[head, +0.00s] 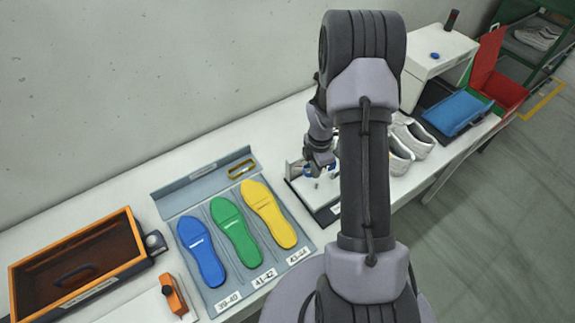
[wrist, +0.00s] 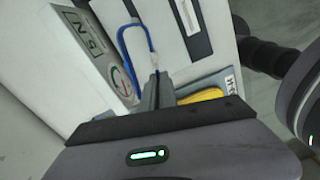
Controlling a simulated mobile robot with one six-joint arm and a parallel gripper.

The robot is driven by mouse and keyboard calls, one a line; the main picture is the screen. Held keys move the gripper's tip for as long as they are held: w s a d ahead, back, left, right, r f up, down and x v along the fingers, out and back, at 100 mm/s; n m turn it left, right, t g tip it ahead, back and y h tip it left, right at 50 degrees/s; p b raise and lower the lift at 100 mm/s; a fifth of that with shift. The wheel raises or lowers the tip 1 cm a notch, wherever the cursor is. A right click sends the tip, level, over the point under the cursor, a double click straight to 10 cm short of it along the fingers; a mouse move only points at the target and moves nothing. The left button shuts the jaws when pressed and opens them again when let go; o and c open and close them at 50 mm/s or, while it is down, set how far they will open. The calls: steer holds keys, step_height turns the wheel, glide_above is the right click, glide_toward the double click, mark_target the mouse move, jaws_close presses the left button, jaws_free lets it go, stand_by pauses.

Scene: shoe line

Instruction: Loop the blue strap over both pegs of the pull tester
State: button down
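The blue strap (wrist: 122,45) is a thin loop in the wrist view. It runs from between my fingertips, up and around to the left, and back down toward the fingers. My gripper (wrist: 157,85) looks shut on one end of it. The pull tester (wrist: 92,45), a pale body with dark lettering and a round green-and-red mark, is beside the strap on the left. In the head view my gripper (head: 320,165) is low over the tester, partly behind my arm. I cannot clearly make out either peg or whether the strap is around one.
A grey tray (head: 196,190) with blue, green and yellow insoles is left of the tester. White shoes (head: 408,140) stand to its right, partly behind my arm. An orange-rimmed box (head: 130,225) is at the far left. A wall runs behind the bench.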

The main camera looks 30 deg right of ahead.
mark_target(322, 190)
steer(key=d+f+b, duration=0.1)
steer(key=f+b, duration=0.1)
steer(key=f, duration=0.1)
steer(key=d+f+n+b, duration=0.1)
steer(key=f+b, duration=0.1)
steer(key=f, duration=0.1)
steer(key=s+d+f+n+b, duration=0.1)
steer(key=f, duration=0.2)
steer(key=shift+b, duration=0.4)
steer(key=shift+n, duration=0.3)
steer(key=c, duration=1.6)
jaws_free()
steer(key=shift+s+d+r, duration=0.1)
steer(key=shift+s, duration=0.05)
